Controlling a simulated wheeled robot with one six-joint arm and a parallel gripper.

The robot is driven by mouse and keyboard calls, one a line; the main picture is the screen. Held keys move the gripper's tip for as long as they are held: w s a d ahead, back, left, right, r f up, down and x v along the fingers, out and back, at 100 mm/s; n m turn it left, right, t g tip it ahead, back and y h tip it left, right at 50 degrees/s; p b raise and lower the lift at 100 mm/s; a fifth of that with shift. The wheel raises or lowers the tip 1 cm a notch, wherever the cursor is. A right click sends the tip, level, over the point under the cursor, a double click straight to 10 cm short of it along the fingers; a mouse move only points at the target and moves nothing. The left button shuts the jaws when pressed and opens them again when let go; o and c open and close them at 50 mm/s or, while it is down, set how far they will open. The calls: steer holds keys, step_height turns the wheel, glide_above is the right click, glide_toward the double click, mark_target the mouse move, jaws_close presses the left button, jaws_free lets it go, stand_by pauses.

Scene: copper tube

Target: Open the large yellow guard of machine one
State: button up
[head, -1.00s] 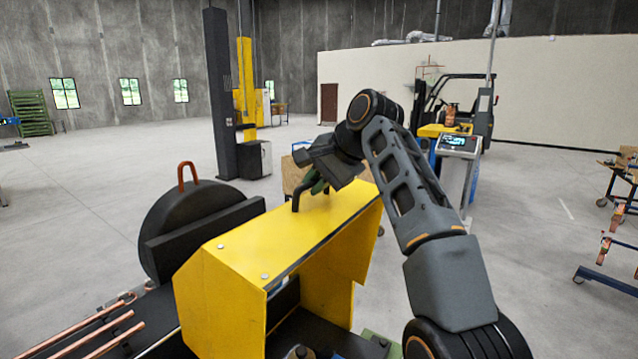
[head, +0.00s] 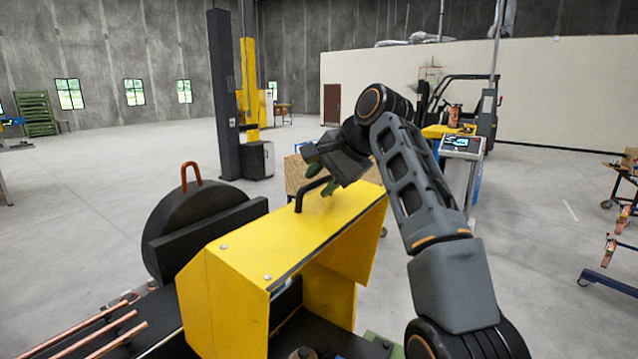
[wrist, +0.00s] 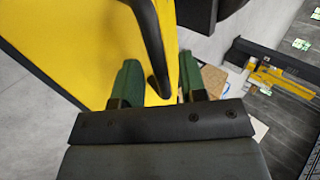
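The large yellow guard (head: 290,235) stands in the middle of the head view, over a dark machine bed. A black bar handle (head: 310,190) rises from its top near the far end. My gripper (head: 322,184) is at the handle, above the guard's top. In the wrist view, my gripper (wrist: 157,85) has two green fingers spread apart. The black handle (wrist: 152,50) passes between them, closer to the right finger, over the yellow guard (wrist: 95,45). I cannot tell whether a finger touches the handle.
A round black disc with a copper-coloured hook (head: 185,225) stands left of the guard. Copper tubes (head: 95,330) lie at the lower left. A control screen on a stand (head: 460,145) and a forklift (head: 465,110) are behind right. Open floor lies to the left.

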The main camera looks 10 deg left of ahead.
steer(key=s+d+b, duration=0.4)
steer(key=s+d, duration=0.1)
steer(key=d, duration=0.6)
steer(key=shift+a+f, duration=0.1)
